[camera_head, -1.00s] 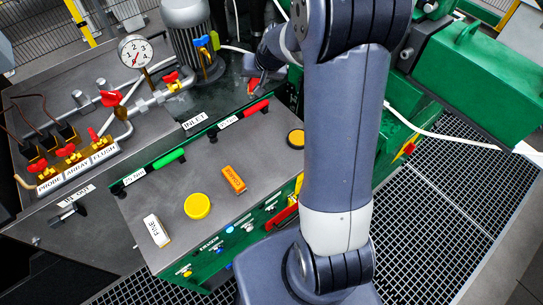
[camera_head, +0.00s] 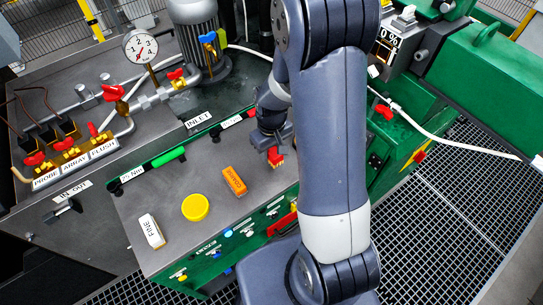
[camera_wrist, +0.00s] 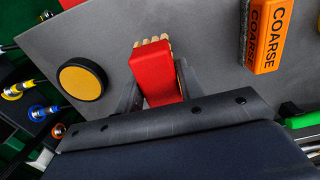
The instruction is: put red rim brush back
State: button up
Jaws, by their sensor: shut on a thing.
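The red rim brush (camera_wrist: 158,72), a red block with pale bristles at its far end, is between the two fingers of my gripper (camera_wrist: 160,88). My gripper is shut on it. In the head view the brush (camera_head: 275,156) shows as a small red piece under my gripper (camera_head: 273,144), over the right part of the grey bench top (camera_head: 205,172). I cannot tell whether the bristles touch the top. My forearm hides the area just right of it.
The orange COARSE block (camera_head: 234,181), a yellow disc (camera_head: 195,207) and the white FINE block (camera_head: 151,231) lie left of my gripper. Green (camera_head: 168,158) and red (camera_head: 248,114) handles lie along the back edge.

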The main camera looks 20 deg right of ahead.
aim_at(271, 157)
jog(key=shift+f, duration=1.75)
jog(key=shift+f, duration=0.2)
jog(key=o, duration=0.9)
jog(key=shift+r, duration=0.1)
jog(key=shift+r, duration=0.1)
notch_tip(271, 157, up, 12)
jog(key=shift+r, duration=0.1)
